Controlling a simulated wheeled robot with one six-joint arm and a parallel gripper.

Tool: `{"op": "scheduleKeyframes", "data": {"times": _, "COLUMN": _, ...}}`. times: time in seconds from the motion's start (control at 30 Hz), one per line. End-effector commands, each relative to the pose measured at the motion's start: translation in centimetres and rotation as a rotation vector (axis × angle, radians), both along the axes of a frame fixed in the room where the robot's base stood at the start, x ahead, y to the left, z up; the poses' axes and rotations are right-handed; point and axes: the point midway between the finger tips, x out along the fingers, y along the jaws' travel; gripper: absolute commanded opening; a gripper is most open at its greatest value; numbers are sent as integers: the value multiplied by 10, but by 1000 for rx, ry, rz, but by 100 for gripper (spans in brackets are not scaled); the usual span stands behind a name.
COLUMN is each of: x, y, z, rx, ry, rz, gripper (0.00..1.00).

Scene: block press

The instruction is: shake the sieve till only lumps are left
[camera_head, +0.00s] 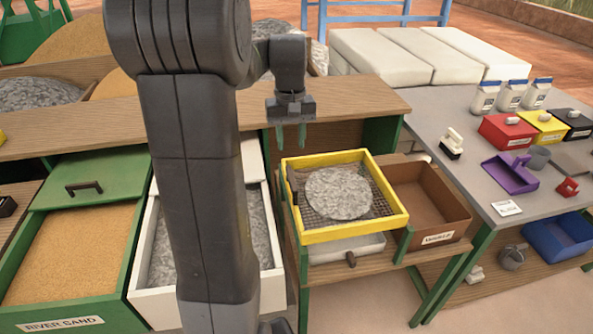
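The sieve (402,221) has a yellow frame and a dark wire mesh. A rounded heap of grey, grainy material (338,193) lies in the middle of its mesh. Single lumps cannot be told apart in the heap. The sieve rests on a wooden stand, above a pale tray (347,249) with a dark handle. My gripper (291,140) points down above and behind the sieve's back left corner. Its two green fingers are apart, with nothing visible between them. A dark part, perhaps a handle, shows at the sieve's left side.
A brown box (425,195) with a label stands right of the sieve. A green drawer (75,245) of sand and a white drawer (160,255) of grey material stand left. The grey table (455,95) at right holds coloured boxes and tools. A wooden counter (365,100) runs behind.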

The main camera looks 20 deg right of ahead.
Motion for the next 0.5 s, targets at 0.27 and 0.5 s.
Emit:
{"op": "scheduleKeyframes", "data": {"times": 0.27, "x": -1, "y": 1, "z": -62, "rx": 2, "ry": 6, "rz": 0, "gripper": 36}}
{"op": "scheduleKeyframes", "data": {"times": 0.5, "x": 0, "y": 0, "z": -100, "rx": 2, "ry": 3, "rz": 0, "gripper": 36}}
